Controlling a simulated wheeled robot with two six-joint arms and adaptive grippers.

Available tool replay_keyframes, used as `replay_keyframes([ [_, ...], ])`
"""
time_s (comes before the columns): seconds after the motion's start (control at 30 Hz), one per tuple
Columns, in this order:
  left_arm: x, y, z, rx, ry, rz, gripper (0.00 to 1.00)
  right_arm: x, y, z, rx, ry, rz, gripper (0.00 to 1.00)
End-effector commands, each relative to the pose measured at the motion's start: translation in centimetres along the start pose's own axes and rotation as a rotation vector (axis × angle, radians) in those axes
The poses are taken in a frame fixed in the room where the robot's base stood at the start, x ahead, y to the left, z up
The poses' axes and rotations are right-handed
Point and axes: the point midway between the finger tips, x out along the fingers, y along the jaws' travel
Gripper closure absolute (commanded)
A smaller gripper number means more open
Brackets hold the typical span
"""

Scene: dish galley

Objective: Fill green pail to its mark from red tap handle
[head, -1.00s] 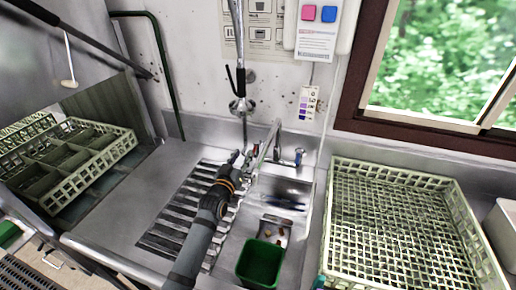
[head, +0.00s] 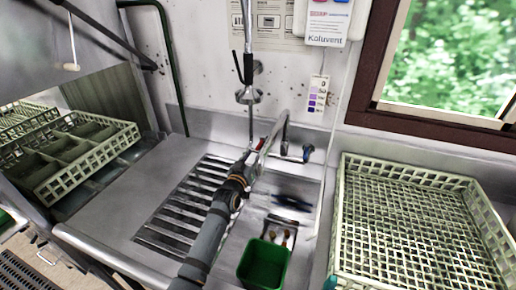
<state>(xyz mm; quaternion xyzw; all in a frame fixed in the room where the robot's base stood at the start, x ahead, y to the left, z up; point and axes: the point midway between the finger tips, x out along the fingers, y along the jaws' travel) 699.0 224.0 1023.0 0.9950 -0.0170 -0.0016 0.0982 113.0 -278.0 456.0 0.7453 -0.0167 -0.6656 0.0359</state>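The green pail (head: 262,265) stands in the front part of the sink basin, open side up; its mark and any water in it cannot be made out. The tap (head: 283,128) rises at the back of the sink. A blue tap handle (head: 307,151) is on its right side. A small bit of red (head: 262,142) shows on its left side, mostly hidden by my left gripper (head: 258,150). The gripper is at that red handle, but its fingers are too small and covered to show whether they are shut.
A pale rack (head: 345,215) stands on the counter right of the sink. A ribbed drainboard (head: 165,222) lies left of the basin. A hanging spray head (head: 248,96) is above the sink's back. A dish rack (head: 70,183) sits in the machine at left.

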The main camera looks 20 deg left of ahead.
Motion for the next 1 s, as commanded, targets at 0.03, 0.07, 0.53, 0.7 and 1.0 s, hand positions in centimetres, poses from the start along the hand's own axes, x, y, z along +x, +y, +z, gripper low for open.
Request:
replay_keyframes([
  [0.03, 1.2, 0.0, -0.1, -0.001, 0.002, 0.0, 0.64, 0.1, 0.0, 0.4, 0.0, -0.005, 0.0, 0.57],
  [0.07, 1.8, 0.0, 0.0, -0.001, 0.002, 0.0, 0.64, 0.2, 0.0, 0.5, 0.0, -0.008, 0.0, 0.57],
  [0.53, 5.5, 0.0, 0.0, 0.0, 0.0, 0.0, 0.64, 0.7, -0.1, 1.0, -0.001, -0.014, 0.0, 0.57],
  [0.7, 5.5, 0.0, 0.0, 0.0, 0.0, 0.0, 0.73, 0.7, -0.1, 0.9, -0.001, -0.014, 0.0, 0.57],
  [1.0, 5.5, 0.0, 0.0, 0.0, 0.0, 0.0, 1.0, 0.7, -0.1, 0.9, -0.001, -0.013, 0.0, 0.57],
])
